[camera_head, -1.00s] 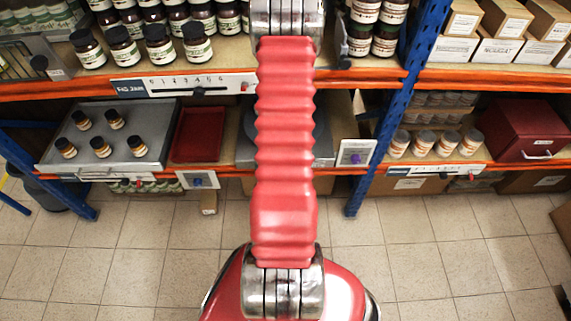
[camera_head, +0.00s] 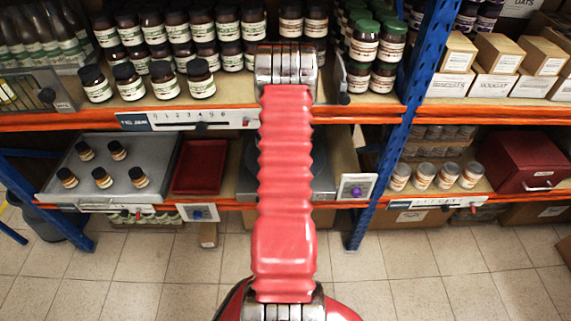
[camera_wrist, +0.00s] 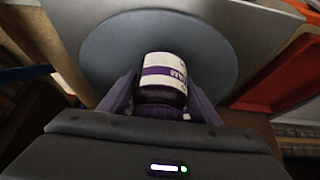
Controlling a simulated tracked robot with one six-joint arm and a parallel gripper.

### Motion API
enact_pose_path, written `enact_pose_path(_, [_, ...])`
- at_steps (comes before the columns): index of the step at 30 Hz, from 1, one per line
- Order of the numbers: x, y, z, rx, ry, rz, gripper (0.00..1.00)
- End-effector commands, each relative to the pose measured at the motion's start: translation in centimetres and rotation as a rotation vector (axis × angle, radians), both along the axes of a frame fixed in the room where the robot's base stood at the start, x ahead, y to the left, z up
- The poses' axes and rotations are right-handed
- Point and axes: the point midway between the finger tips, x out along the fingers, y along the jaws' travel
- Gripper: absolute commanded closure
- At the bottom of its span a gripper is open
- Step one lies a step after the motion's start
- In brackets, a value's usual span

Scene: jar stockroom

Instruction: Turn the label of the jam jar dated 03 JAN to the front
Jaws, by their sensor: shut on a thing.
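In the wrist view, a dark jar with a white and purple label (camera_wrist: 163,72) sits between the two fingers of my gripper (camera_wrist: 163,104). My gripper is shut on this jar. Part of the label print faces the wrist camera, but I cannot read a date. Behind the jar is a round grey disc (camera_wrist: 108,48); I cannot tell whether the jar touches it. In the head view, my red ribbed arm hides the gripper and the held jar. Part of the grey disc's base (camera_head: 322,184) shows beside the arm on the lower shelf.
A grey tray (camera_head: 118,188) with several small jars and a red tray (camera_head: 200,168) are left of the arm. A blue upright (camera_head: 392,150) and a white card with a purple knob (camera_head: 355,188) are to the right. Jars crowd the upper shelf.

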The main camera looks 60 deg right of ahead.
Motion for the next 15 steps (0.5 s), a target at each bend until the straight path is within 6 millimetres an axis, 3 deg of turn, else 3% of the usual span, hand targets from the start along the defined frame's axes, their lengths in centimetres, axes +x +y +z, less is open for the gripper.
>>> enact_pose_path(15, [0.06,-0.11,-0.34,-0.004,-0.002,0.000,0.87])
